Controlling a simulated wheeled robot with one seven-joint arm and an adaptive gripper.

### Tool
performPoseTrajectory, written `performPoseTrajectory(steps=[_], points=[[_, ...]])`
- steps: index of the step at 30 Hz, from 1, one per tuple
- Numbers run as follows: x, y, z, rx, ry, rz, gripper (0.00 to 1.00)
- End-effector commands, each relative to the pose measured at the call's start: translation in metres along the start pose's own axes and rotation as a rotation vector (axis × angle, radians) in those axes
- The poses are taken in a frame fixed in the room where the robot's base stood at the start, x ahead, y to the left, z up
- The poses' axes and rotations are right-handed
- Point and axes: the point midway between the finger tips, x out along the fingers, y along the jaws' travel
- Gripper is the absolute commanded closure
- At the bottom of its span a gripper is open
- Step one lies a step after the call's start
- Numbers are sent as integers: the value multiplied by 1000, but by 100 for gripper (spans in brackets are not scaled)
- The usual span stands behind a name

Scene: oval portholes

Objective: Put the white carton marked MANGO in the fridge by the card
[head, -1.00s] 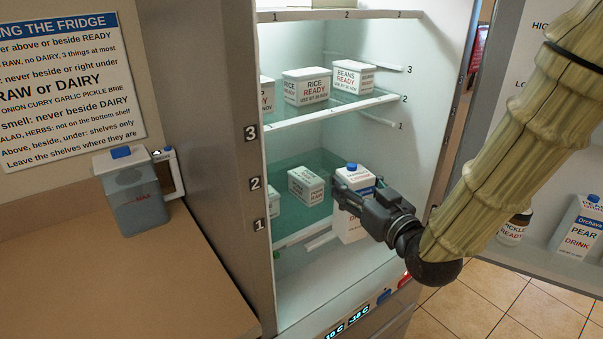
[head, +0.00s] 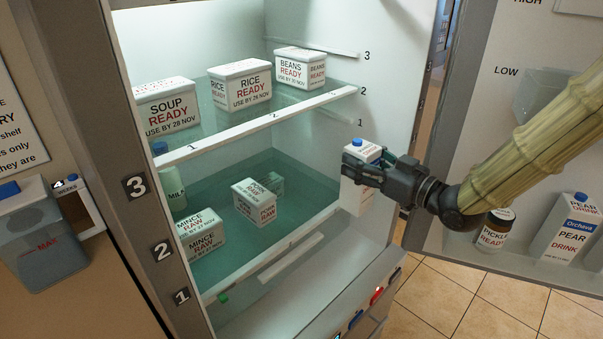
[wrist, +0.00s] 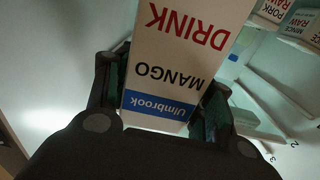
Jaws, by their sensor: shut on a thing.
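My gripper (head: 362,172) is shut on the white MANGO carton (head: 352,200), which has a blue cap. It holds it upright at the right of the open fridge, by the right end of the middle shelf (head: 300,232). The card (head: 18,125) is cut off at the left edge.
The upper shelf (head: 235,130) holds SOUP (head: 168,106), RICE (head: 241,86) and BEANS (head: 300,68) boxes. The middle shelf holds MINCE boxes (head: 200,236), PORK (head: 254,202) and a MILK bottle (head: 172,190). The middle shelf's right part looks bare. The open door (head: 470,245) holds pickle (head: 495,232) and pear drink (head: 567,232).

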Motion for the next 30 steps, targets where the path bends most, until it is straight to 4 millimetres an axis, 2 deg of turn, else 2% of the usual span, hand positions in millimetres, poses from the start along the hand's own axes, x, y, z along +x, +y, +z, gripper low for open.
performPoseTrajectory(steps=[21, 25, 30], points=[[138, -7, -2, -2, 0, -14, 96], [160, -6, -2, -2, 1, -12, 96], [178, -5, -1, -2, 1, -10, 96]])
